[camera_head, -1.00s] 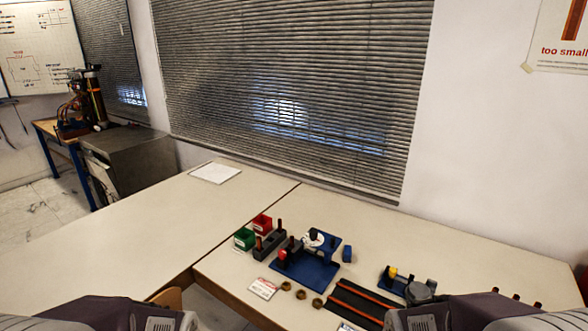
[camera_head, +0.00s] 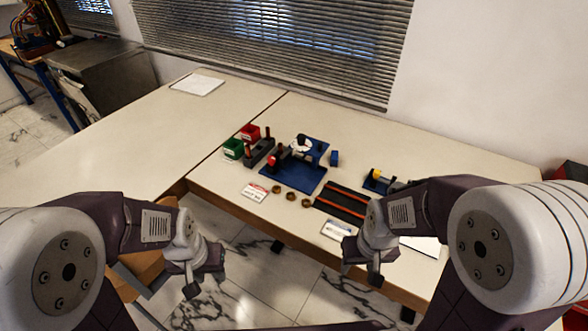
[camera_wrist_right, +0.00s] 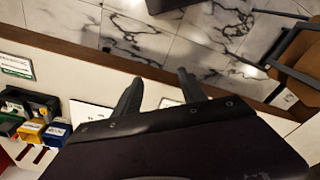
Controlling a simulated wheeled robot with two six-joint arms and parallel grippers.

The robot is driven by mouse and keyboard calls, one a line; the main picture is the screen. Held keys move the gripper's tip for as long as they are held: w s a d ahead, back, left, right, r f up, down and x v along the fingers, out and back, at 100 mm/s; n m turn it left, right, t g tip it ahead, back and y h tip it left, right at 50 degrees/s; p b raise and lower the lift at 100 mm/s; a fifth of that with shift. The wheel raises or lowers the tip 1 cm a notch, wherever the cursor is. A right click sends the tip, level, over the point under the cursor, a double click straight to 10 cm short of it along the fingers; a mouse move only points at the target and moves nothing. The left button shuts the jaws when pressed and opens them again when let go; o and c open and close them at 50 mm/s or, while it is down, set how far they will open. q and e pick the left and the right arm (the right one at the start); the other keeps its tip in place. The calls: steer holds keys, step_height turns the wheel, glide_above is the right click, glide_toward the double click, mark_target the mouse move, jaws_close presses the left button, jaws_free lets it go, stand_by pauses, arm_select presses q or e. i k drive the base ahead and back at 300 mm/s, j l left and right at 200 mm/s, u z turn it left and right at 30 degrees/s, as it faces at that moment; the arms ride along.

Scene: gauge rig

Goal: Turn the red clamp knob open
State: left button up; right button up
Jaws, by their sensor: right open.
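The red clamp knob (camera_head: 276,161) is a small red piece at the left of the blue gauge rig (camera_head: 300,178), which stands on the table and carries a white dial (camera_head: 300,144). How far the knob is turned is too small to tell. My left gripper (camera_head: 191,289) hangs in front of the table's near edge, well short of the rig; its jaws are too small to read. My right gripper (camera_head: 374,281) is near the front edge, right of the rig. In the right wrist view its two dark fingers (camera_wrist_right: 158,86) are apart, with nothing between them.
Red (camera_head: 249,133) and green (camera_head: 232,148) bins and a dark peg block (camera_head: 259,152) stand left of the rig. Several brown rings (camera_head: 291,196) and a label card (camera_head: 254,192) lie before it. A black tray with orange rails (camera_head: 341,203) lies to the right.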

mark_target(271, 159)
steer(key=i+j+u, duration=0.35)
steer(key=i, duration=0.4)
steer(key=i+j+u, duration=0.15)
steer(key=i, duration=0.2)
